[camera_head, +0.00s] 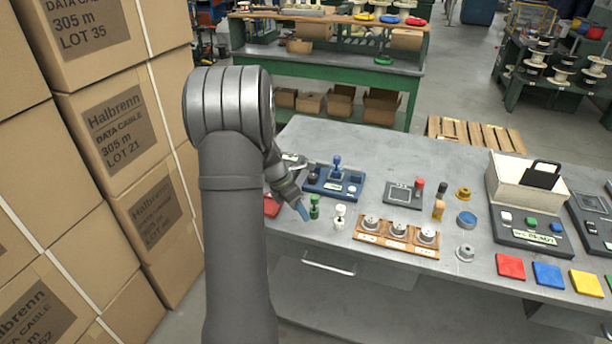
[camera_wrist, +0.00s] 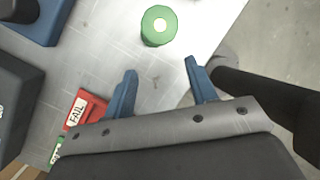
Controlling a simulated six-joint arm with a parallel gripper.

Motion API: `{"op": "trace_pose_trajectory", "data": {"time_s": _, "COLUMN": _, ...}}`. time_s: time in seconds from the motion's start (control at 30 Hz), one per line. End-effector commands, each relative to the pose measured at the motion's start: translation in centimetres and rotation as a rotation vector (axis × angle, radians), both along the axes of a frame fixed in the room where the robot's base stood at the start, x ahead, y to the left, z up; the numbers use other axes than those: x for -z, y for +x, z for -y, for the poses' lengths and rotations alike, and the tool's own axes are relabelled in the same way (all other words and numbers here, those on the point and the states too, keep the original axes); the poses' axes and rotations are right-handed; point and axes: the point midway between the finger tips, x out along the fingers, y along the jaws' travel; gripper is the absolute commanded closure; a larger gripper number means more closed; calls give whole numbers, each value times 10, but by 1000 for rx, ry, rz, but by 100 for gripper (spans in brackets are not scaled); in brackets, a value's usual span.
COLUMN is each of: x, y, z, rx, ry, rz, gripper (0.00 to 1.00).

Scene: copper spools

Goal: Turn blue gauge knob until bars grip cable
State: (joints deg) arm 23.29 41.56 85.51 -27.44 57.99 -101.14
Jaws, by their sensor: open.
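The blue gauge (camera_head: 326,188) sits on the grey bench, with a blue knob (camera_head: 337,161) standing up from it. A dark round part is on its left and a pale round part on its right. My gripper (camera_head: 303,211) is low over the bench's left end, left of and in front of the gauge. In the wrist view its two blue fingers (camera_wrist: 160,68) are apart with nothing between them. A blue corner (camera_wrist: 40,22), likely the gauge base, shows at top left there. I cannot make out the bars or a cable.
A green-topped stamp (camera_head: 315,207) stands just beyond my fingertips; it shows from above in the wrist view (camera_wrist: 158,25). A white stamp (camera_head: 340,217) and a wooden tray (camera_head: 397,236) are to its right. A red FAIL block (camera_wrist: 84,110) is near my gripper. Cartons (camera_head: 120,125) rise at left.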

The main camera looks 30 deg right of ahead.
Motion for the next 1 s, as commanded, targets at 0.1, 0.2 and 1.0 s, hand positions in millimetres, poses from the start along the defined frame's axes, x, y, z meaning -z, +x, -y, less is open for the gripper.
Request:
{"op": "trace_pose_trajectory", "data": {"time_s": 0.1, "x": -5, "y": -1, "z": -5, "rx": -33, "ry": -154, "rz": -23, "gripper": 48}}
{"op": "trace_pose_trajectory", "data": {"time_s": 0.2, "x": -14, "y": 2, "z": -7, "rx": -71, "ry": -297, "rz": -13, "gripper": 48}}
{"op": "trace_pose_trajectory", "data": {"time_s": 1.0, "x": -57, "y": 69, "z": -43, "rx": -361, "ry": -789, "rz": 313, "gripper": 48}}
